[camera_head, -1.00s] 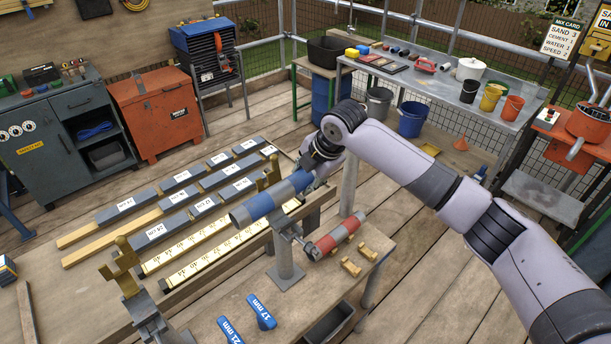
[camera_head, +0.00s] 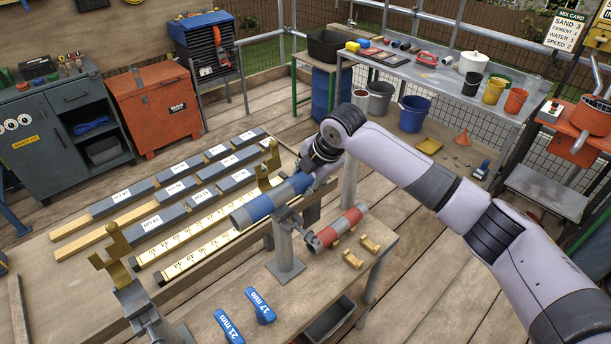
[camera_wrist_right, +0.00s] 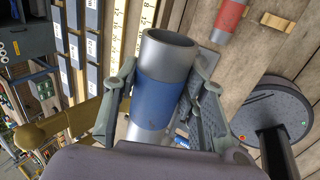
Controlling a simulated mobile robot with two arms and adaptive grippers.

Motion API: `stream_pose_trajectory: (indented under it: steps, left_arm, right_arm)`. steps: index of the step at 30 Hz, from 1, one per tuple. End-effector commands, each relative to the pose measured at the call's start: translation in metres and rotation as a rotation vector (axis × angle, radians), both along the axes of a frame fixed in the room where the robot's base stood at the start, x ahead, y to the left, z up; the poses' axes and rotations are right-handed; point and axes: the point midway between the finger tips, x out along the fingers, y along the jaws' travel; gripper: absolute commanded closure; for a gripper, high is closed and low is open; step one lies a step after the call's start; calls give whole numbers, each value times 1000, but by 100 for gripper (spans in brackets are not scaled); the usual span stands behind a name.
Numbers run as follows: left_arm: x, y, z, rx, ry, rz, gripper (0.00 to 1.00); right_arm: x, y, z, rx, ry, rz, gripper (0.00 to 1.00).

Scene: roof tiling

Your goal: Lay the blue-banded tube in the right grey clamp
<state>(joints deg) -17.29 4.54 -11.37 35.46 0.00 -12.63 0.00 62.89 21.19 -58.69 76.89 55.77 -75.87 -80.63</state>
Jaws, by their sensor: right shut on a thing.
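The blue-banded tube (camera_head: 262,206) is grey with a wide blue band. My right gripper (camera_head: 302,180) is shut on it near its far end, and the tube points toward the lower left. In the right wrist view the band (camera_wrist_right: 161,100) lies between the two fingers (camera_wrist_right: 160,92), with the open grey end beyond them. A grey clamp (camera_head: 290,213) on a post stands beside and below the tube, partly hidden by it; I cannot tell whether they touch. My left gripper is not in view.
A red-banded tube (camera_head: 337,228) lies right of the post on the bench, near small brass cradles (camera_head: 369,243). Brass forks stand at left (camera_head: 113,250) and behind (camera_head: 270,165). Slate-coloured bars (camera_head: 160,220) fill the left.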

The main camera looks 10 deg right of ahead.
Motion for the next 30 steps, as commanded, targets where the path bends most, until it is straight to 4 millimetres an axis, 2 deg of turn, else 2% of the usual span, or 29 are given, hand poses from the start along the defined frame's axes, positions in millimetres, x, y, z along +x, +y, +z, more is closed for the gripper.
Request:
stream_pose_trajectory:
  steps: [15, 26, 27, 30]
  left_arm:
    - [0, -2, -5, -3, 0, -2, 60]
    - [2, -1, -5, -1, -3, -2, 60]
    - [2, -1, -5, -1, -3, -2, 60]
    - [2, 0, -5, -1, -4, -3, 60]
  right_arm:
    - [0, 1, -23, 2, -1, 0, 100]
    - [1, 1, -25, 2, -2, 0, 100]
    - [1, 1, -25, 2, -2, 0, 61]
    - [1, 1, -25, 2, -2, 0, 54]
